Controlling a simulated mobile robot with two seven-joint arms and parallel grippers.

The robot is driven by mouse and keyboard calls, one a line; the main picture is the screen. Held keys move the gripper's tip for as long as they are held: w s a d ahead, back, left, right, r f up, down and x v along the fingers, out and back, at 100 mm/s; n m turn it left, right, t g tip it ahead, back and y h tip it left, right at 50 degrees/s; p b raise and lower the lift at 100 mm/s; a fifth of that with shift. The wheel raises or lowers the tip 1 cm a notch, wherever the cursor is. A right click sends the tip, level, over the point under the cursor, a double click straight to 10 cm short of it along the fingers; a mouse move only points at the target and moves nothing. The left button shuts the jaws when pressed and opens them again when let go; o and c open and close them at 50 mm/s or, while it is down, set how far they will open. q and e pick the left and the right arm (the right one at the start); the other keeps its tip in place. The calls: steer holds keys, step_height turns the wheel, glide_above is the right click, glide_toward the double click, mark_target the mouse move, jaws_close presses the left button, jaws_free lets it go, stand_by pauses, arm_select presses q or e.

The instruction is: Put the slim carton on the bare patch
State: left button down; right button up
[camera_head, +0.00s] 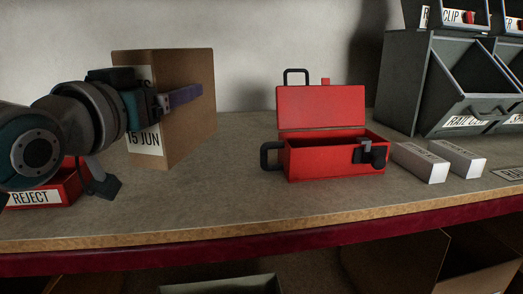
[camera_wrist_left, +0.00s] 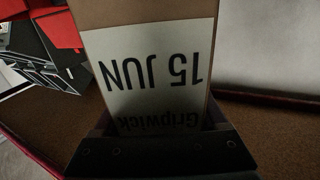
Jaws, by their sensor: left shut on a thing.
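A tall, narrow brown carton (camera_head: 186,125), which I take to be the slim carton, stands upright at the left of the bench in the head view. Its white label reads 15 JUN. My left gripper (camera_head: 180,98) is shut on it, with a purple finger across its near right face. The carton also fills the middle of the left wrist view (camera_wrist_left: 150,18), between the dark fingers. I cannot tell whether its base touches the bench. I cannot make out a bare patch. My right gripper is not in view.
A red REJECT bin (camera_head: 66,190) sits below my left arm. An open red toolbox (camera_head: 325,160) stands mid-bench, with two white boxes (camera_head: 419,163) (camera_head: 461,158) to its right. Grey bins (camera_head: 410,85) are at the back right. Worktop (camera_head: 225,195) is clear between carton and toolbox.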

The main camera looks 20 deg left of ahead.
mark_target(174, 138)
arm_select(q)
step_height(174, 138, down, 7)
steer(key=shift+f+b, duration=0.1)
steer(key=shift+b, duration=1.1)
jaws_free()
steer(key=shift+s, duration=0.35)
steer(key=s, duration=0.3)
steer(key=s+d+p, duration=0.1)
steer(key=s, duration=0.3)
steer(key=s+d+p, duration=0.1)
steer(key=s, duration=0.3)
